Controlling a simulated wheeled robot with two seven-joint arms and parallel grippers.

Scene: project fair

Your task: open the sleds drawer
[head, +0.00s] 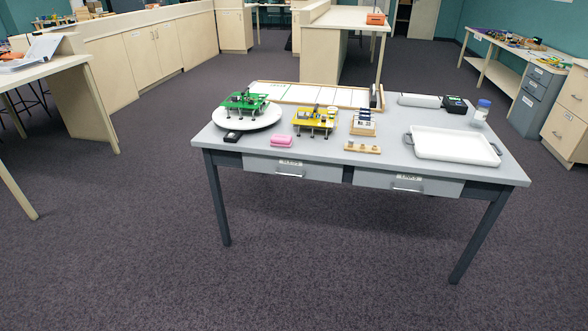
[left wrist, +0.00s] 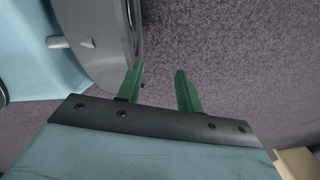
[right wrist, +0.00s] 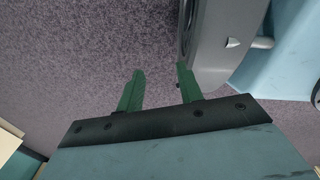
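The grey table (head: 385,146) stands ahead of me with two shut drawers under its top. The left drawer (head: 262,166) has a bar handle (head: 290,174) and a small label that seems to read "sleds". The right drawer (head: 432,186) has its own handle (head: 407,188) and a label too small to read surely. My left gripper (left wrist: 159,80) is open and empty over the carpet in the left wrist view. My right gripper (right wrist: 159,74) is open and empty over the carpet in the right wrist view. Neither gripper shows in the head view.
On the table are a green model (head: 244,101) on a white disc (head: 260,120), a yellow model (head: 316,121), a pink block (head: 282,141), a white tray (head: 455,144) and a bottle (head: 481,110). The carpet (head: 330,250) before the table is clear. A bench (head: 50,68) stands left.

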